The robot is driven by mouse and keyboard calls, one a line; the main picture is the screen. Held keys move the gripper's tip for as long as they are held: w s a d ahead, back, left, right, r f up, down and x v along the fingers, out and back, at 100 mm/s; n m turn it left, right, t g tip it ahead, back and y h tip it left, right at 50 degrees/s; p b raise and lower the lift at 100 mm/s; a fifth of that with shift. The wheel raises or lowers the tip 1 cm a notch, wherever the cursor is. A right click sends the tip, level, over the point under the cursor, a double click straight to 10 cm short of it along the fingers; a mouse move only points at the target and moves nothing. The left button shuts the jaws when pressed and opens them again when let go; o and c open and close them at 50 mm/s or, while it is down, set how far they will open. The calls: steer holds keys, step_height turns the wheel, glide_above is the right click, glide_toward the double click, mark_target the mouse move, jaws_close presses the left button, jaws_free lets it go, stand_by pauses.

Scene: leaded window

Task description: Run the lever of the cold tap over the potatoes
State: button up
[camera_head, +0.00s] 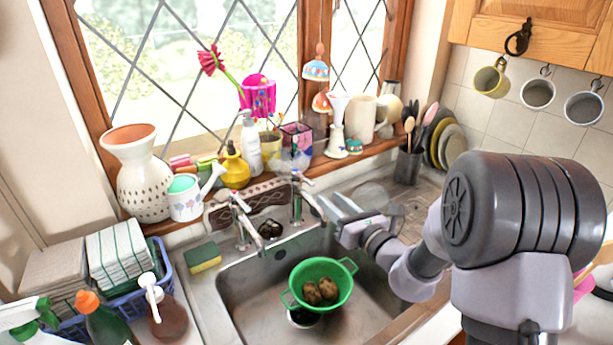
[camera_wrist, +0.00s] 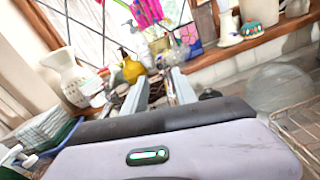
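Two chrome taps stand behind the sink: a left tap (camera_head: 240,222) and a right tap (camera_head: 297,198).
A sponge (camera_head: 203,257) lies left of the sink. A blue basket (camera_head: 160,262) and bottles crowd the left counter. A utensil pot (camera_head: 408,166) stands at the back right.

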mark_target(303, 176)
steer(key=b+x, duration=0.1)
steer(key=x, duration=1.2)
steer(key=shift+w+b, duration=0.1)
steer(key=shift+b, duration=0.3)
steer(key=c, duration=0.7)
steer(key=shift+r, duration=0.1)
jaws_close()
steer(key=shift+r, duration=0.1)
